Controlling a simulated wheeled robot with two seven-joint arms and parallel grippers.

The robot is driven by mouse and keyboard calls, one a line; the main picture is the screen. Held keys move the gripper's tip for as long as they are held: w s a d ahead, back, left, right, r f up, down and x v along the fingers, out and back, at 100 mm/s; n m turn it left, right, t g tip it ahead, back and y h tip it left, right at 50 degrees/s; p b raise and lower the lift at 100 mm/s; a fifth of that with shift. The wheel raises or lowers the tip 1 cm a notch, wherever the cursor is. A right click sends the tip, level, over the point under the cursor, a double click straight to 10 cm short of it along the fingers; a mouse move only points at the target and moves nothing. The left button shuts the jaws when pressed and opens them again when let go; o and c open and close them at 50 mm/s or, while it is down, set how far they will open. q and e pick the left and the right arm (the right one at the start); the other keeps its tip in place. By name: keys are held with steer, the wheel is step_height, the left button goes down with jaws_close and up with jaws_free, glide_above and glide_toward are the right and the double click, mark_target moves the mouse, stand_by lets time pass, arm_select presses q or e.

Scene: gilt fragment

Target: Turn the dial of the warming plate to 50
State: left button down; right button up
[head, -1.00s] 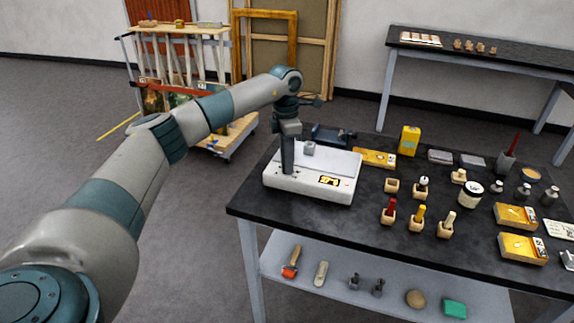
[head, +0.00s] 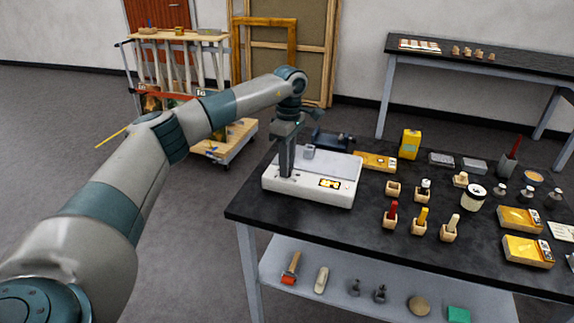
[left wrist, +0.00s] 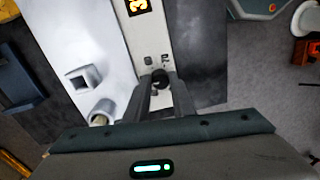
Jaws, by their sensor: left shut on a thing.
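The warming plate (head: 333,168) is a white box with a pale top, near the left end of the dark table. It has a small display (head: 330,183) with orange digits on its front face. In the left wrist view the display (left wrist: 138,6) is cut off at the top edge, so the full reading is hidden. The dial (left wrist: 161,78) is a small black knob on the plate's front strip. My left gripper (head: 286,174) points down at the front left of the plate. Its fingers (left wrist: 161,88) are shut on the dial. My right gripper is not in view.
A small grey block (head: 309,151) and a short cylinder (left wrist: 102,112) are on the plate's top. A yellow box (head: 376,161) and a dark device (head: 331,138) stand close behind.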

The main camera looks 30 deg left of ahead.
arm_select(q)
steer(key=shift+r, duration=0.1)
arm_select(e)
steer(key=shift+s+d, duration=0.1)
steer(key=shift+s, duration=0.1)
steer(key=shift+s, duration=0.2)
arm_select(q)
steer(key=c, duration=1.5)
jaws_free()
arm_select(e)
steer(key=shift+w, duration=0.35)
arm_select(q)
steer(key=shift+n, duration=0.3)
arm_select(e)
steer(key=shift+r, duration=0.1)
